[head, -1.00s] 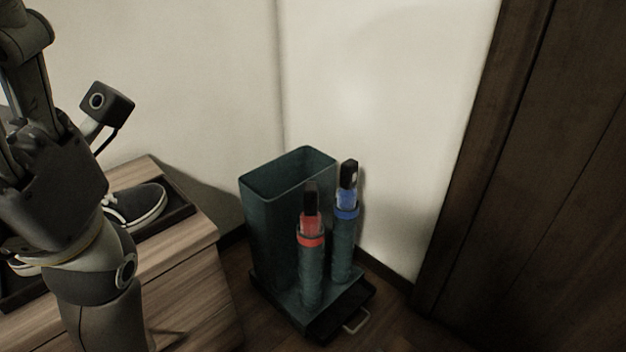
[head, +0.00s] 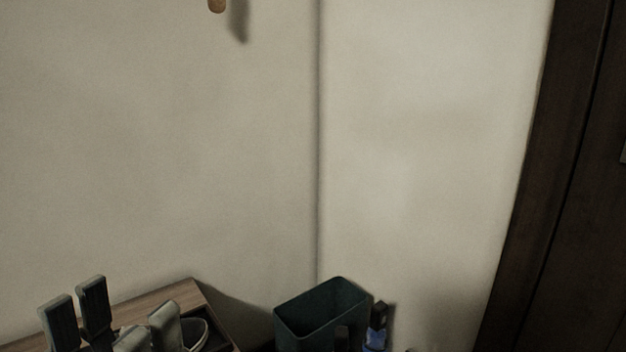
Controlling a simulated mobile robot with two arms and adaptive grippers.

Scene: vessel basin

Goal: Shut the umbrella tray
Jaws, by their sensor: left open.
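The dark green umbrella stand (head: 320,318) shows only its upper part at the bottom of the head view, in the corner of the walls. A black handle top (head: 342,338) and the blue umbrella (head: 376,338) stand at its front right. The stand's lower part and its tray are below the picture edge and out of sight. My left gripper (head: 112,318) is at the bottom left, fingers pointing up and spread, with nothing seen between them. It is left of the stand, apart from it, in front of the wooden cabinet. My right gripper is not in view.
The wooden cabinet (head: 185,296) is at the lower left, with a shoe (head: 197,333) on top partly behind my gripper. A dark wooden door (head: 575,180) is at the right. A small wooden piece (head: 217,5) shows at the top edge. The walls between are bare.

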